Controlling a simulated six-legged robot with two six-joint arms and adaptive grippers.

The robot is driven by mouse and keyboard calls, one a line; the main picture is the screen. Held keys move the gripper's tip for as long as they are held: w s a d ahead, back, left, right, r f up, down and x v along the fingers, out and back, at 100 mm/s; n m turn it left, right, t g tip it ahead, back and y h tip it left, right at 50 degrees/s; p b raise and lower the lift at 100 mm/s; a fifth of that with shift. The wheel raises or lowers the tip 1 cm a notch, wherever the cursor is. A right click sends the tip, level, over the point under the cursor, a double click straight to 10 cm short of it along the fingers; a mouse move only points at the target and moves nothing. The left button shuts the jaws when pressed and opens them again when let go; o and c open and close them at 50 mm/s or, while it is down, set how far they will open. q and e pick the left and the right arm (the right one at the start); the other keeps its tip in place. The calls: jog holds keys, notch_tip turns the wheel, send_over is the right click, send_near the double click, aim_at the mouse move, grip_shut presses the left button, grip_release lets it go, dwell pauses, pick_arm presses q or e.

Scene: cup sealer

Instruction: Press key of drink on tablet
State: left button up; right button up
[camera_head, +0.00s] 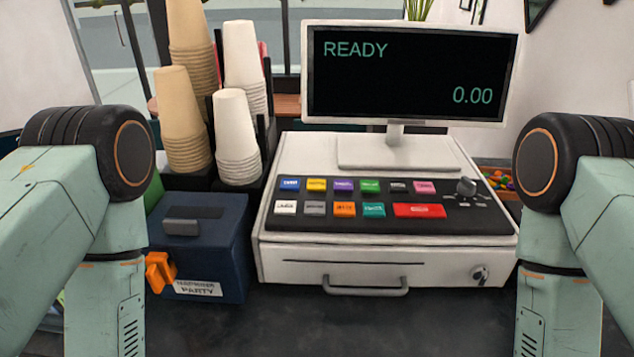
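A white cash register (290,262) stands in the middle of the counter with a black sloping key panel (330,224). Its keys are in two rows: blue (290,184), yellow (317,185), purple (343,185), green (370,186), a dark one and pink (424,187) behind; white (286,207), grey (315,208), orange (344,209), teal (374,210) and wide red (419,211) in front. Key labels are too small to read. The screen (410,75) shows READY and 0.00. My arms show at both sides; neither gripper is in view.
Stacks of tan cups (182,120) and white cups (236,135) stand in a black holder left of the register. A dark blue box (215,250) with an orange part (159,272) sits before them. The dark counter (380,325) in front of the register is clear.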

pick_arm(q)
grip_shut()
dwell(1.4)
